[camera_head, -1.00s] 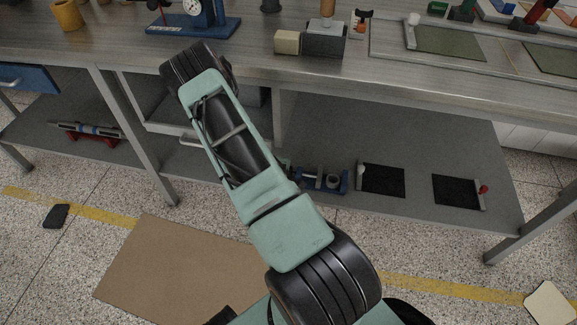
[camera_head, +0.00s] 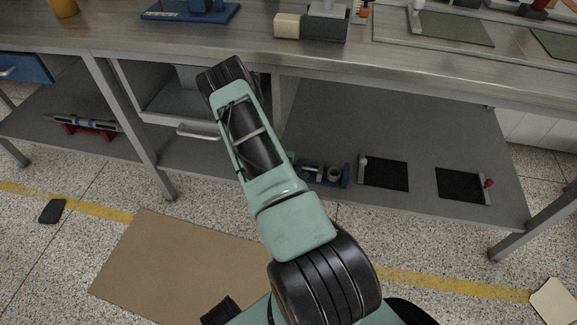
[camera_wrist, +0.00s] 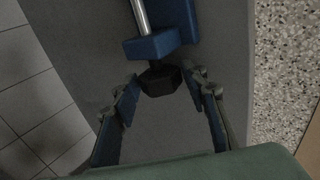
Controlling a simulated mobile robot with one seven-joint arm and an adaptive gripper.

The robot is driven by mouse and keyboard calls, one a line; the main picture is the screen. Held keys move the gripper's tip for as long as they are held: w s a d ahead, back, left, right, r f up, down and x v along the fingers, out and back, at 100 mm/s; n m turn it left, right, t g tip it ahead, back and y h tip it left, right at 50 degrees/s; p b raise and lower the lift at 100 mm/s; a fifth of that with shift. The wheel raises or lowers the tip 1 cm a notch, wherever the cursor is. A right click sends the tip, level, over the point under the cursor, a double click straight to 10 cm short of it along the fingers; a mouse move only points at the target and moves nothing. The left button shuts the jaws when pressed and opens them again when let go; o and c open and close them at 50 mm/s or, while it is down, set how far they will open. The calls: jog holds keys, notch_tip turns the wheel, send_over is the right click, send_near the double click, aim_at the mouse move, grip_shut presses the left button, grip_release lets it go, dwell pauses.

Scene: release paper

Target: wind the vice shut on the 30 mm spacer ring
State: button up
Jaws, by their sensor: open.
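The blue vice (camera_head: 346,172) sits on the grey lower shelf in the head view, partly hidden by my arm. A grey ring (camera_head: 334,174), which looks like the spacer ring, is at its right part; I cannot tell whether the jaws touch it. In the wrist view a blue vice block (camera_wrist: 152,46) with a steel rod (camera_wrist: 140,14) shows, and a black knob (camera_wrist: 158,82) at its near end. My gripper (camera_wrist: 165,84) is open, its fingertips on either side of the knob; contact is not clear. The ring is not visible there.
Two black mats (camera_head: 385,173) (camera_head: 463,185) lie on the shelf (camera_head: 420,125) right of the vice. The bench top (camera_head: 200,50) overhangs the shelf, and a table leg (camera_head: 130,125) stands at left.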

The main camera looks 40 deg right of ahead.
jog(key=shift+c, duration=0.4)
jog(key=c, duration=0.7)
jog(key=shift+a+f+b, duration=0.15)
jog(key=shift+f+b, duration=0.15)
jog(key=shift+b, duration=0.3)
jog(key=shift+c, duration=0.2)
jog(key=shift+s+r+t+h+b, duration=0.1)
jog(key=shift+r+t+h+b, duration=0.1)
jog(key=shift+t+h+b, duration=0.3)
jog(key=shift+c, duration=0.2)
jog(key=o, duration=0.9)
jog(key=shift+c, duration=0.2)
jog(key=shift+r, duration=0.1)
